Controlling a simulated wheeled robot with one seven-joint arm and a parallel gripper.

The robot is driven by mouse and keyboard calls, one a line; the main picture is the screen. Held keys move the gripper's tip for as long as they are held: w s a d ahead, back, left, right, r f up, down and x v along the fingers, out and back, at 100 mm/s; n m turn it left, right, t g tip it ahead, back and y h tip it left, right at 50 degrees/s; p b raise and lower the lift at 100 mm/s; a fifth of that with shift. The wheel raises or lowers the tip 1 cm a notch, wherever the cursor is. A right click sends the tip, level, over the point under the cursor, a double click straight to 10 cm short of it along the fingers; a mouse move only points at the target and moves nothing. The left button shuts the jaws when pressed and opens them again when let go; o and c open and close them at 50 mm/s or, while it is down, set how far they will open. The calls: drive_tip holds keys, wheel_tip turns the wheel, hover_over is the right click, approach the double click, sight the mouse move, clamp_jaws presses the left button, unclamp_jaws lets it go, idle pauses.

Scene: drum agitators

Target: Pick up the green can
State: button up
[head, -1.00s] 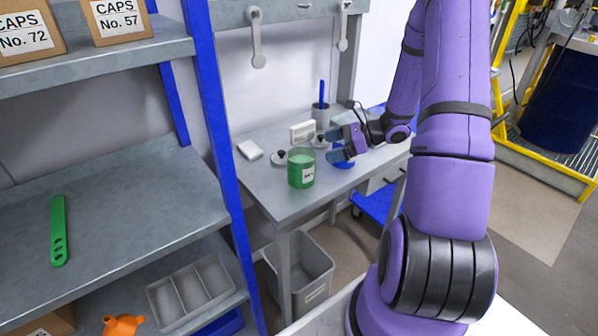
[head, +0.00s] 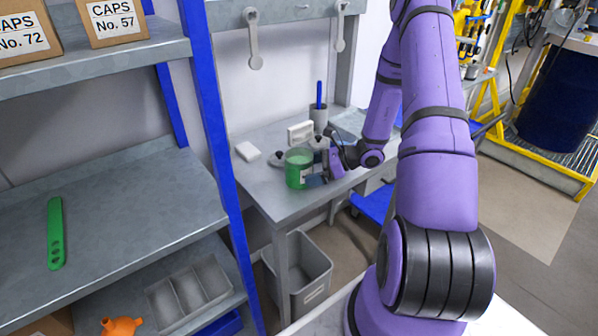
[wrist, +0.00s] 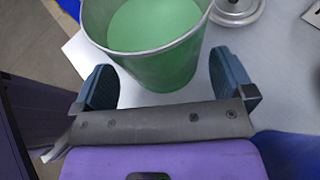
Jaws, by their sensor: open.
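The green can (head: 298,168) stands upright on the grey workbench (head: 268,202), and its open top shows pale green contents. In the wrist view the can (wrist: 152,62) is just ahead of my gripper (wrist: 168,88), partly between its two blue fingers. The fingers are spread apart, one on each side of the can, with a gap visible beside the right one. In the head view my gripper (head: 322,172) is at the can's right side, and its fingers partly cover the can's label.
A blue-handled item stands in a grey cup (head: 319,118) behind the can. A white box (head: 300,132), a white block (head: 248,151) and metal lids (wrist: 238,10) are close by. A grey bin (head: 303,272) stands below the bench. A blue shelf post (head: 215,130) rises at left.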

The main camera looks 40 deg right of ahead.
drive_tip(key=shift+x, duration=1.2)
drive_tip(key=shift+c, duration=0.2)
drive_tip(key=c, duration=0.9)
drive_tip(key=shift+r, duration=0.2)
